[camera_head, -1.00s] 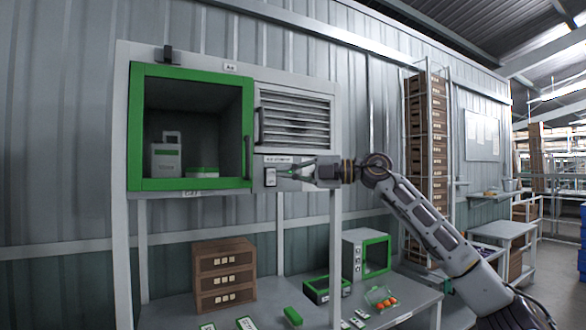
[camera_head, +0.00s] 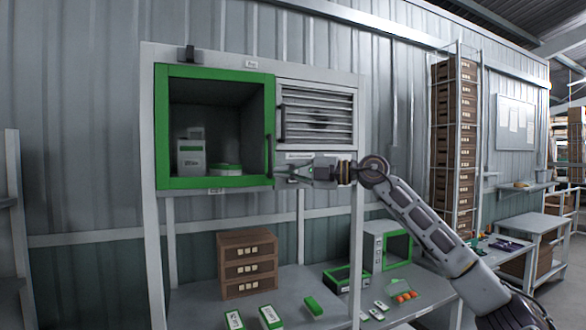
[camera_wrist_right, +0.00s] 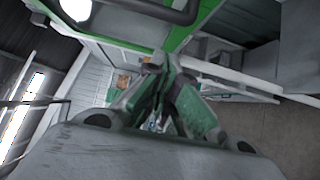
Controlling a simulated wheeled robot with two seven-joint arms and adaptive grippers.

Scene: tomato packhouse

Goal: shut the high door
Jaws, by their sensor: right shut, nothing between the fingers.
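The high door is the green-framed door (camera_head: 214,183) on the left half of the raised cabinet in the head view. Its dark upright handle (camera_head: 269,155) is at the right edge. It looks nearly flush with the cabinet, but I cannot tell whether a gap remains. My right gripper (camera_head: 277,170) is shut and empty at the lower right corner of the door, near the handle's lower end. I cannot tell whether it touches. In the right wrist view the shut fingers (camera_wrist_right: 158,68) lie below a green frame bar (camera_wrist_right: 204,14) and a dark handle bar (camera_wrist_right: 150,12). My left gripper is out of view.
A louvred door (camera_head: 318,118) fills the cabinet's right half. A white container (camera_head: 191,158) shows inside the left compartment. Below, the bench (camera_head: 205,312) holds a brown drawer unit (camera_head: 248,265), a green-framed box (camera_head: 397,247) and small items. A crate rack (camera_head: 454,135) stands right.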

